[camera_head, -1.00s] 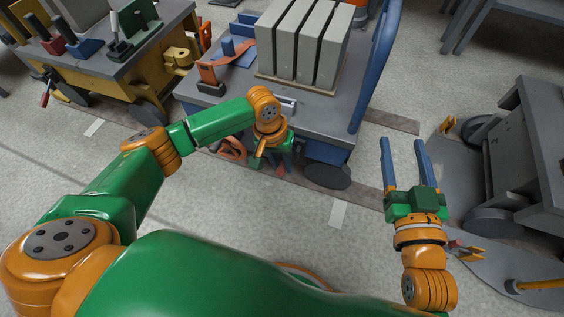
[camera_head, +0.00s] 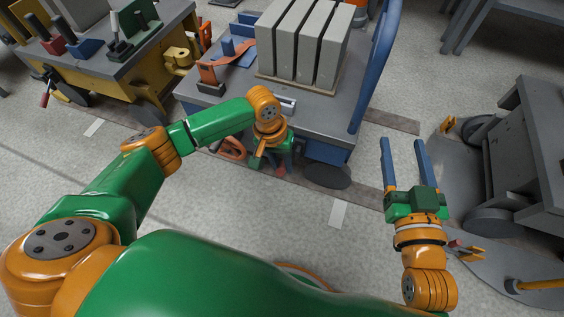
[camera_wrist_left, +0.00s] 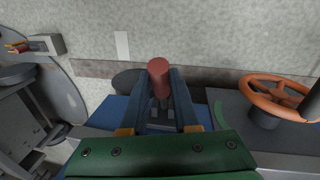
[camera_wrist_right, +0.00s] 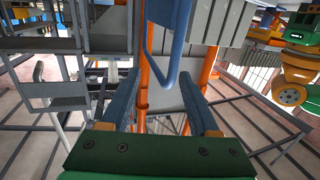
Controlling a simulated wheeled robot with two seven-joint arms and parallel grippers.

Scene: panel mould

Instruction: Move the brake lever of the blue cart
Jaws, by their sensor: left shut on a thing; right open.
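The blue cart (camera_head: 328,152) stands at the top centre of the head view, with a grey deck on top. Its brake lever shows in the left wrist view as a red cylindrical grip (camera_wrist_left: 158,72). My left gripper (camera_wrist_left: 160,82) is shut on this grip, one blue finger on each side. In the head view my left gripper (camera_head: 277,163) is at the cart's near side, and my wrist hides most of the lever. My right gripper (camera_head: 403,140) is open and empty, to the right of the cart over the floor.
An orange handwheel (camera_wrist_left: 282,93) is beside the lever on the cart. Upright grey slabs (camera_head: 302,40) stand on the deck, near a blue push handle (camera_head: 377,65). A yellow cart (camera_head: 150,83) stands left, a grey machine (camera_head: 525,140) right. Floor in front is mostly clear.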

